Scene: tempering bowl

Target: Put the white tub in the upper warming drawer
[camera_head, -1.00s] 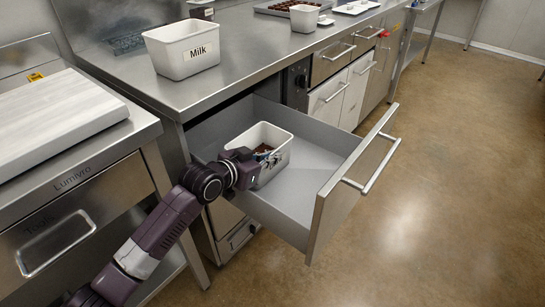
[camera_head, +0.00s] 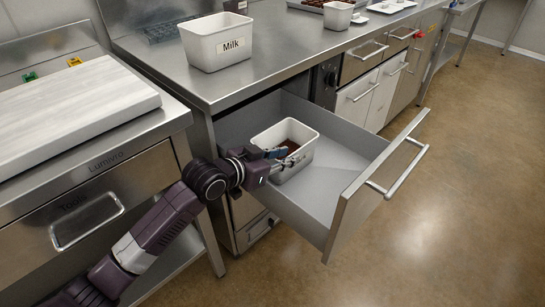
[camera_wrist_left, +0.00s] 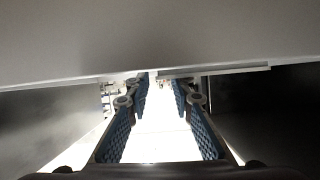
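The white tub (camera_head: 305,152), with dark brown contents, stands upright in the open upper drawer (camera_head: 328,205), near its left back part. My left gripper (camera_head: 287,156) is at the tub's near left side, its fingers overlapping the near rim. Whether they touch it is not clear. In the left wrist view the two blue-padded fingers (camera_wrist_left: 160,100) stand apart, with only a bright white area between them. A grey surface fills the top of that view; I cannot tell what it is. My right gripper is not in view.
A white tub labelled Milk (camera_head: 218,45) stands on the steel counter (camera_head: 270,62) above. The drawer's front with its bar handle (camera_head: 400,170) juts out over the floor. A pale board (camera_head: 70,112) lies on the left bench. The drawer's right part is empty.

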